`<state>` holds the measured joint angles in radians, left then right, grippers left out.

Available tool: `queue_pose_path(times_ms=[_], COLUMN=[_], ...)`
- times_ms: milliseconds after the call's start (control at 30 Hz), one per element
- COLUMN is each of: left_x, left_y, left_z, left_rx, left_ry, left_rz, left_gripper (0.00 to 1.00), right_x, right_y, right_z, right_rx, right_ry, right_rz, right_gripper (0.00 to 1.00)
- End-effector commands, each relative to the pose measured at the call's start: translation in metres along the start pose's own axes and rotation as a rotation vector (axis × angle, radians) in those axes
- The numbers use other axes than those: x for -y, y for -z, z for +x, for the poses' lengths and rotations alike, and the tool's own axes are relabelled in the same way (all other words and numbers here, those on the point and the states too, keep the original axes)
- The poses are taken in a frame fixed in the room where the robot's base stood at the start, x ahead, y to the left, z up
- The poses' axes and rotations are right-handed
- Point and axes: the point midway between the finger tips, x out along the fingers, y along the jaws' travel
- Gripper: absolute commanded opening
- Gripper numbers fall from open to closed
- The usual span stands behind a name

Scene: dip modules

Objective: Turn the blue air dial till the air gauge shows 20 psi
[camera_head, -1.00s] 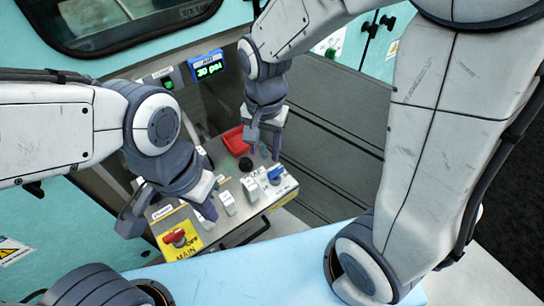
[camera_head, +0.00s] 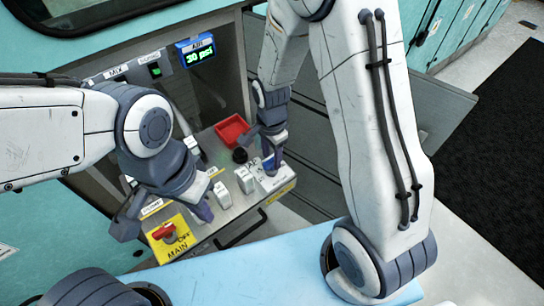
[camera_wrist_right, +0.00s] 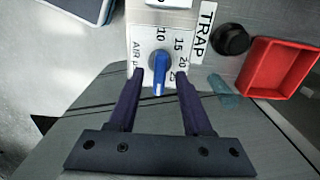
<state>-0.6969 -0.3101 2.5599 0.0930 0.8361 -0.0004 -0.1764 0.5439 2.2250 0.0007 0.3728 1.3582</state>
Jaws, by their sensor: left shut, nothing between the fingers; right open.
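The blue air dial (camera_wrist_right: 160,72) is on a white plate on the panel. In the right wrist view its pointer aims down, past the printed 10, 15, 20 and 25 marks. My right gripper (camera_wrist_right: 160,76) is open, with its purple fingertips on either side of the dial; contact cannot be told. In the head view the right gripper (camera_head: 272,160) mostly hides the dial. The air gauge (camera_head: 195,50) is a blue-framed display with green digits that read 30 psi. My left gripper (camera_head: 203,208) is shut and empty over the left part of the panel.
A red tray (camera_head: 232,129) and a black knob (camera_head: 240,155) lie behind the dial. White switches (camera_head: 245,181) stand left of it. A red main switch (camera_head: 164,231) on a yellow plate is at the front left. A light blue surface (camera_head: 240,270) lies in front.

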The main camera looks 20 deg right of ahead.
Motion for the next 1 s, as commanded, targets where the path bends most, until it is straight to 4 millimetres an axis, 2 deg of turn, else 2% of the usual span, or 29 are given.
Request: queue_pose_path(times_ms=[333,367,400,467,500,767,1000], left_x=[0.0000,0.0000,0.0001,0.0000,0.0001,0.0000,-0.0004], left_y=[-0.0001,-0.0001,-0.0001,-0.0001,-0.0001,-0.0001,0.0002], left_z=[0.0006,0.0006,0.0006,0.0006,0.0006,-0.0002,-0.0054], left_rx=[0.000,0.000,0.000,0.000,0.000,0.000,0.000], left_ry=[0.000,0.000,0.000,0.000,0.000,0.000,0.000], left_rz=[0.000,0.000,0.000,0.000,0.000,0.000,0.000], left_gripper=[0.00,0.00,0.00,0.00,0.00,0.00,0.00], right_x=[-0.0003,-0.0002,-0.0002,-0.0002,-0.0002,0.0000,0.0002], right_y=[0.0001,0.0001,0.0001,0.0001,0.0001,0.0000,0.0000], right_z=[0.0051,0.0050,0.0050,0.0050,0.0049,0.0045,0.0035], right_rx=[0.000,0.000,0.000,0.000,0.000,0.000,0.000], right_ry=[0.000,0.000,0.000,0.000,0.000,0.000,0.000], right_rz=[0.000,0.000,0.000,0.000,0.000,-0.011,-0.095], right_gripper=[0.50,0.42,0.27,0.04,0.00,0.00,0.00])
